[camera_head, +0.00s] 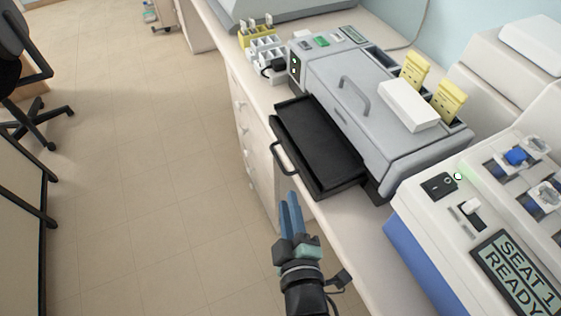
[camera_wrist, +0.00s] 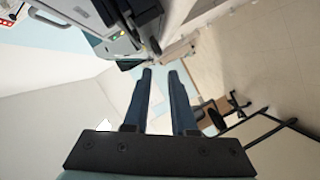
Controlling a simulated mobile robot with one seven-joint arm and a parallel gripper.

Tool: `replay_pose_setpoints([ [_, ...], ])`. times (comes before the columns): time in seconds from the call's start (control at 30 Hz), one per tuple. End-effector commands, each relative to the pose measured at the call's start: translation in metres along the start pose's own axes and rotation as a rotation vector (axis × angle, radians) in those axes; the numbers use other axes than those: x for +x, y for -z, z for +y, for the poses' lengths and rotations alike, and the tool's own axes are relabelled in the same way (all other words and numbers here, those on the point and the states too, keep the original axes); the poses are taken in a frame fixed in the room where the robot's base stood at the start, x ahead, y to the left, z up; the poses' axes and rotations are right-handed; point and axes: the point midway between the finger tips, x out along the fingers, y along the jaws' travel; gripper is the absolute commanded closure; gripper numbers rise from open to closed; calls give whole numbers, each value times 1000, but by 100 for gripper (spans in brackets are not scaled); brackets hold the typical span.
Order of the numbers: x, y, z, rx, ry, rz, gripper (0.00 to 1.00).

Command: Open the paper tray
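The black paper tray (camera_head: 318,145) sticks out from the front of the grey machine (camera_head: 365,110) on the counter. Its inside shows empty, and its dark bar handle (camera_head: 284,160) is on its front left side. My gripper (camera_head: 289,198) is below the tray's near corner in the head view, apart from the handle. Its blue fingers point up in the picture. In the wrist view my gripper (camera_wrist: 160,72) shows a gap between the fingertips with nothing held in it.
A white box (camera_head: 408,105) and yellow packets (camera_head: 449,100) are on the machine's top. A device with a "SEAT 1 READY" screen (camera_head: 515,272) is at right. A white rack (camera_head: 264,50) stands behind. The floor (camera_head: 130,190) at left is clear; a chair is at the far left.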

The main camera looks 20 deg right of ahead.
Motion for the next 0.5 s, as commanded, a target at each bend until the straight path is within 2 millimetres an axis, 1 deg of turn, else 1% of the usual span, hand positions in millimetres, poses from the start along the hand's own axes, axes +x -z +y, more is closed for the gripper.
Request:
replay_pose_setpoints([
  [0.17,25,2,3,4,-4,3,75],
  [0.5,85,2,2,4,-3,3,75],
])
